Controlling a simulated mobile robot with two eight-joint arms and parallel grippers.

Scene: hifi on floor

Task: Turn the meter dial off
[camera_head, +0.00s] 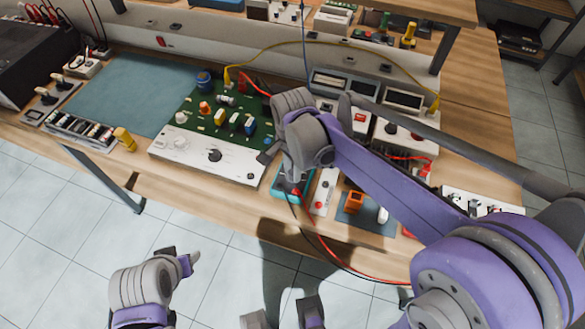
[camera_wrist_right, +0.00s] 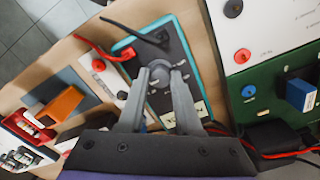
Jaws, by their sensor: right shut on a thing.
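The meter (camera_head: 279,190) is a dark handheld unit with a teal edge, lying near the front edge of the bench. It also shows in the right wrist view (camera_wrist_right: 177,38), with a red and a black lead plugged in. Its round grey dial (camera_wrist_right: 159,76) is between the fingertips of my right gripper (camera_wrist_right: 160,82). My right gripper is shut on the dial from above; the fingers hide part of it. In the head view my right gripper (camera_head: 292,180) covers most of the meter.
A green circuit board (camera_head: 232,122) with a white panel (camera_head: 190,150) lies left of the meter. A white strip (camera_head: 323,190) and a mat with an orange block (camera_head: 354,201) lie to the right. Loose leads hang over the front edge. A blue-grey mat (camera_head: 130,92) is bare.

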